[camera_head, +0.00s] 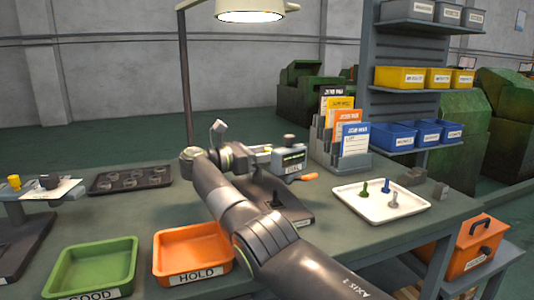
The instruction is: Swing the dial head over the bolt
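One arm of mine comes in from the bottom right and reaches over the middle of the bench, so I take it as my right arm. Its far end, with the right gripper (218,128), is small and partly turned away; I cannot tell its finger opening. A dark flat base (292,209) with a small black upright part (277,199) lies partly behind this arm. A grey device with a dark display (290,160) and black knob stands behind it. I cannot make out a dial head or a bolt under one; the arm hides part of this area. My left gripper is not in view.
A white tray (352,207) holds green, blue and grey bolt-like pieces. An orange HOLD tray (165,250) and green GOOD tray (92,254) stand in front. A dark tray (98,187) with round parts and a card rack (320,148) stand further back. A lamp (250,14) hangs above.

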